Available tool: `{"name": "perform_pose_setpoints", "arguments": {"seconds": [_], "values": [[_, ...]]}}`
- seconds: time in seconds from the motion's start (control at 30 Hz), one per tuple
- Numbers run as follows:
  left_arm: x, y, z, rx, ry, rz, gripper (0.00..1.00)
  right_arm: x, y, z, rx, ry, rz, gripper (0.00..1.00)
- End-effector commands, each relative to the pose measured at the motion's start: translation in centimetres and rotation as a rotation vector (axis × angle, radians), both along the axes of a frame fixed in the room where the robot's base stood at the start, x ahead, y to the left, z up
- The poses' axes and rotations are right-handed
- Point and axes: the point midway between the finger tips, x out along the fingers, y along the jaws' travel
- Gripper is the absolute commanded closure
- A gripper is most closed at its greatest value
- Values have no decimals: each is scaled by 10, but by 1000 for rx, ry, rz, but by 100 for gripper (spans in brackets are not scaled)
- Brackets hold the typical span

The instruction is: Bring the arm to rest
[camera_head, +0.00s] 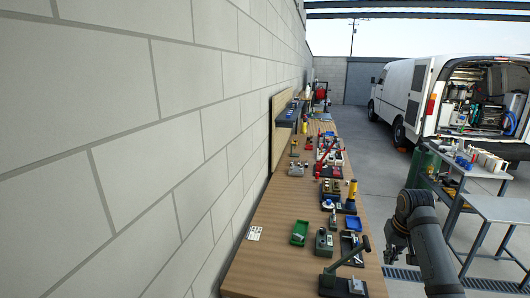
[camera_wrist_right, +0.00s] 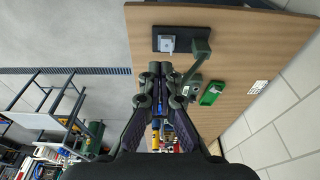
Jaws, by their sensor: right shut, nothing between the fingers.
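My right gripper (camera_head: 396,254) hangs in the air beside the right edge of the wooden workbench (camera_head: 270,262), over the concrete floor. In the right wrist view the right gripper (camera_wrist_right: 159,88) has its fingers together, with nothing between them. The arm comes up from the lower right of the head view. The bench with its tools shows in the right wrist view beyond and to the right of the fingers. My left gripper is not in view.
A green lever press (camera_head: 345,262), a green tray (camera_head: 299,233) and several tools stand on the bench. A block wall (camera_head: 120,130) runs along its left. Metal tables (camera_head: 500,210) stand at the right, with a white van (camera_head: 405,90) behind. Floor lies between bench and tables.

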Motion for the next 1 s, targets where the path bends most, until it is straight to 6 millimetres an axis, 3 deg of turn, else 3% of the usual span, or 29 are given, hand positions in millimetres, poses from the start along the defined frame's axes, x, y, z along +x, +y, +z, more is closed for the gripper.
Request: {"name": "perform_pose_setpoints", "arguments": {"seconds": [0.1,0.23,0.4,0.57,0.77,0.87,1.0], "values": [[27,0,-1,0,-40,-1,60,0,0,-13,1,4,0,100],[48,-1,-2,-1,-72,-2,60,1,1,-32,-1,5,1,100],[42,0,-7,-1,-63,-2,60,2,1,-63,-3,8,1,100],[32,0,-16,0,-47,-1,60,0,2,-109,-6,15,3,100],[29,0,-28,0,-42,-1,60,-11,4,-187,-14,24,9,100],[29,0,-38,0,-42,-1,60,-25,6,-245,-21,34,16,100],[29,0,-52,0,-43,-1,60,-60,11,-339,-38,47,31,100]]}}
